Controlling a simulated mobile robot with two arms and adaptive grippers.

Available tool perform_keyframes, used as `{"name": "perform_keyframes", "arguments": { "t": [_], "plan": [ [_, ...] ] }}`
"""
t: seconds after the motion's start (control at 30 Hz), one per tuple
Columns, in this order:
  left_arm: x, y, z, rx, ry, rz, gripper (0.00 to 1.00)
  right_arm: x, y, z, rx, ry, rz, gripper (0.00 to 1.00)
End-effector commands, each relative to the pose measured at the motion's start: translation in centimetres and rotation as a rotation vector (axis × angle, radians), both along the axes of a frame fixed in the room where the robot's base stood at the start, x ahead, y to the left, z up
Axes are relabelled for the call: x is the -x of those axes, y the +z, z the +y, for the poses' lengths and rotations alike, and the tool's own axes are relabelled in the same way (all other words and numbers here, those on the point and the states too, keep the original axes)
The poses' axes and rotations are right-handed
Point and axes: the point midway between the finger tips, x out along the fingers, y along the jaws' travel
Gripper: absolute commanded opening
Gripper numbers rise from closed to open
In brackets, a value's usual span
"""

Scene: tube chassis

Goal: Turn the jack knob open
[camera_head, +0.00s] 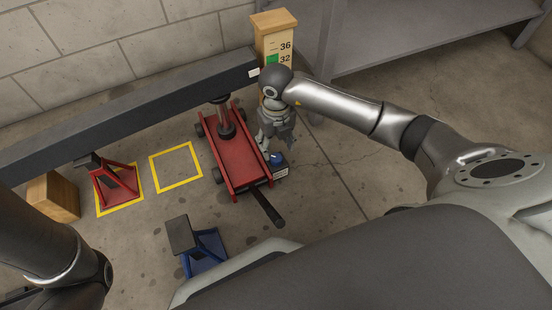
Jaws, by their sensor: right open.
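The red floor jack (215,165) stands on the concrete floor under the dark beam (130,110), its lifting post up at the beam. Its black handle (267,208) points toward me. A small blue knob (277,158) sits on a labelled block at the jack's right front corner. My right gripper (266,150) points down beside the jack's right side, with its fingertips close to the knob. It is open; I cannot tell whether it touches the knob. My left arm shows at the lower left, with its gripper out of view.
A red jack stand (117,183) stands in a yellow floor square under the beam. A second yellow square (176,167) is empty. A blue stand (203,250) is in front. A wooden block (53,197) and a height gauge post (276,40) stand near the beam's ends.

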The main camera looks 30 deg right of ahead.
Motion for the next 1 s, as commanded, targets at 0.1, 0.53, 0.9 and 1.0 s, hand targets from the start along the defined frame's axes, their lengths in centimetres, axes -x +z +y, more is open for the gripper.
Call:
{"name": "perform_keyframes", "arguments": {
  "t": [0.1, 0.53, 0.9, 1.0],
  "plan": [
    [0.0, -2.1, 0.0, 0.0, 0.0, 0.001, 0.0, 0.0, -2.8, 0.0, -0.002, -0.001, 0.001, 0.53],
    [0.0, -4.4, 0.0, -0.001, 0.0, 0.0, 0.0, 0.0, -6.2, 0.0, -0.001, 0.0, 0.0, 0.53],
    [0.0, -4.4, 0.0, -0.001, 0.0, 0.0, 0.0, 0.0, -6.1, 0.0, -0.001, 0.0, 0.0, 0.3],
    [0.0, -4.4, 0.0, -0.001, 0.001, 0.001, 0.0, 0.0, -6.1, 0.0, -0.001, 0.0, 0.0, 0.17]
  ]
}}
